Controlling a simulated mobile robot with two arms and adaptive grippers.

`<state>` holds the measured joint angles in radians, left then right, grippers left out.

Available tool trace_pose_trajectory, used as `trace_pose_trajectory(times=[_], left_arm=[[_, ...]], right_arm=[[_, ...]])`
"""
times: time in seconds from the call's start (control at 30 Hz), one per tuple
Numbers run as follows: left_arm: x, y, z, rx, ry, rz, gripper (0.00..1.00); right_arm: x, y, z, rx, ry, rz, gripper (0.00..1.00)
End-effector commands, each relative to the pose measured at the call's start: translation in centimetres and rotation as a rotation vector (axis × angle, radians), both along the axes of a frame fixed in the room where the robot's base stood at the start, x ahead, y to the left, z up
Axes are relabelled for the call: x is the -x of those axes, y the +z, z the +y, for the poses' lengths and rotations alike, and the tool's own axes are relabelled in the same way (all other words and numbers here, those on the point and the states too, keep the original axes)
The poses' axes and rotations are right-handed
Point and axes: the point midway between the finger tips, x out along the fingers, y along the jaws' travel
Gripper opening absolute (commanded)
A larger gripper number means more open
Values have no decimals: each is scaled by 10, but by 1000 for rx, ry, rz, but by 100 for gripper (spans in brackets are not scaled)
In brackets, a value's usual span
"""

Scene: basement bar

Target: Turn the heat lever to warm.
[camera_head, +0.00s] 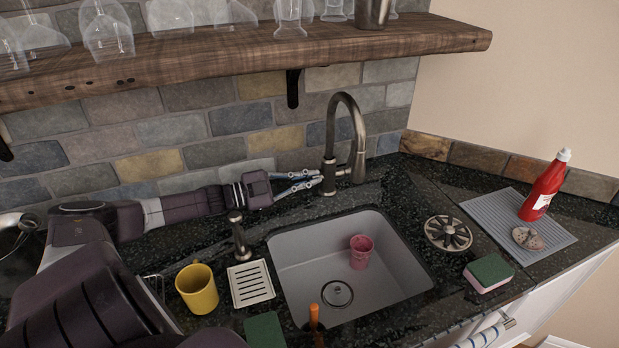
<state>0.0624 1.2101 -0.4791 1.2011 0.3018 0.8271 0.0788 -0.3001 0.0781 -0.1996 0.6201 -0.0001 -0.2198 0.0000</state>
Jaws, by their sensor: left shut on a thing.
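The metal faucet (331,135) stands upright behind the sink, its gooseneck spout arching forward. My left gripper (318,178) reaches in from the left along the back wall, with its fingertips at the left side of the faucet's base. It is shut on the heat lever there. The fingers largely hide the lever, so its exact angle cannot be told. My right gripper is not in view.
The sink (300,262) holds a pink cup (361,252). A yellow mug (197,289), a soap dispenser (239,238) and a slotted dish (250,284) stand left of it. A red bottle (543,187) and sponge (489,273) are at right. A wooden shelf (400,38) with glasses hangs above.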

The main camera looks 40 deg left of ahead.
Motion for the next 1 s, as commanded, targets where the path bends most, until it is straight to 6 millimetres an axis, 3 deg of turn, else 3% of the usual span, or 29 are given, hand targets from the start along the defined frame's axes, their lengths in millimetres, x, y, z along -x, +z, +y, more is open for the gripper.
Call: trace_pose_trajectory(times=[0.23,0.27,0.4,0.77,1.0], left_arm=[[0,0,0,1,-1,0,0],[0,0,0,1,-1,0,9],[0,0,0,1,-1,0,23],[3,-1,2,0,-1,2,23],[26,-2,13,-1,-1,7,23]], right_arm=[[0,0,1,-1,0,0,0],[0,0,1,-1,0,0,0],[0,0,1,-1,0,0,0],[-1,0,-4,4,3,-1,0],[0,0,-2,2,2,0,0]])
